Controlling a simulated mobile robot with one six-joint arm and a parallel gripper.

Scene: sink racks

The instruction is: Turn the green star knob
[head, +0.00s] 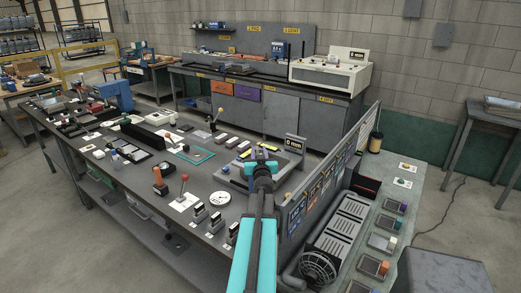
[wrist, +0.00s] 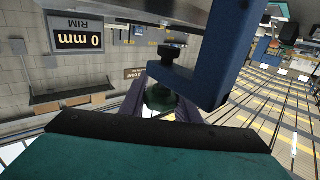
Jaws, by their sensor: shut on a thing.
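The green star knob (wrist: 160,97) shows dark green in the wrist view, under a blue bracket arm (wrist: 190,82). My gripper (wrist: 162,103) has its two dark fingers on either side of the knob, shut on it. A black screw knob (wrist: 171,52) sits on the bracket just above. In the head view my gripper (head: 262,162) is over the grey fixture on the bench, and my own arm and gripper hide the green knob there.
A panel of labels (head: 312,195) stands to the right. A red-balled lever (head: 184,180), a dial (head: 220,198) and several small switches (head: 214,217) lie to the left.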

